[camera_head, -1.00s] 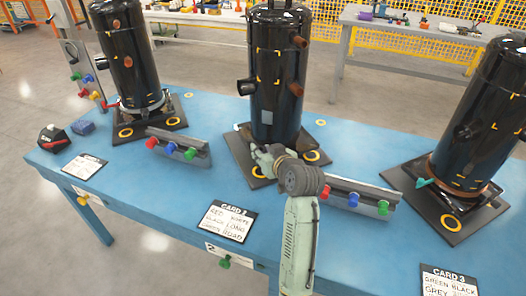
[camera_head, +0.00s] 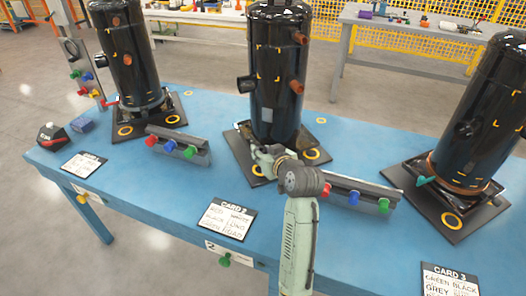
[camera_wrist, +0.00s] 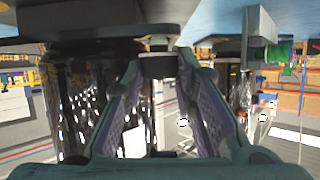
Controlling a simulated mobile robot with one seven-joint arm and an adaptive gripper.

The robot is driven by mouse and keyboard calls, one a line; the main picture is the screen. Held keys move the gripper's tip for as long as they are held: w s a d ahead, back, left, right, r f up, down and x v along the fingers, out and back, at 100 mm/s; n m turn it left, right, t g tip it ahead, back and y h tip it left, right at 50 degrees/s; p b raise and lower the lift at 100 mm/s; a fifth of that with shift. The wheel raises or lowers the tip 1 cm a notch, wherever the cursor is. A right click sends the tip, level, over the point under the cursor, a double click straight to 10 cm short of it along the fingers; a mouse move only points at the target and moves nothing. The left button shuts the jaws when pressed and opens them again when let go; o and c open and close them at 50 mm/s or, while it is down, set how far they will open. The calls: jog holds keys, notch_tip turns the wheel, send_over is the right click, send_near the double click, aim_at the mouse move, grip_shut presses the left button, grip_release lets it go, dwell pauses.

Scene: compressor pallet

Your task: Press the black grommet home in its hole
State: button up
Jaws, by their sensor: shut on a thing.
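My gripper (camera_head: 262,154) is low at the front of the middle black compressor (camera_head: 275,85), over its dark base plate (camera_head: 238,155). In the wrist view my gripper (camera_wrist: 158,68) has its two fingers converging on a small dark piece (camera_wrist: 158,65), which looks like the black grommet; the fingertips hide much of it. A yellow-ringed hole (camera_head: 257,170) shows at the plate's front corner, just below my gripper, and another yellow ring (camera_head: 311,154) shows at the right. I cannot tell whether the held piece touches the plate or sits in a hole.
A grey rack (camera_head: 350,189) with coloured knobs stands close at the right of my wrist, and another rack (camera_head: 190,153) stands at the left. Further compressors stand left (camera_head: 125,55) and right (camera_head: 490,110).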

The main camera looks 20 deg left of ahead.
jog(key=shift+f+b, duration=0.45)
jog(key=shift+f, duration=0.25)
jog(key=o, duration=1)
jog(key=shift+c, duration=0.2)
jog(key=v, duration=1.2)
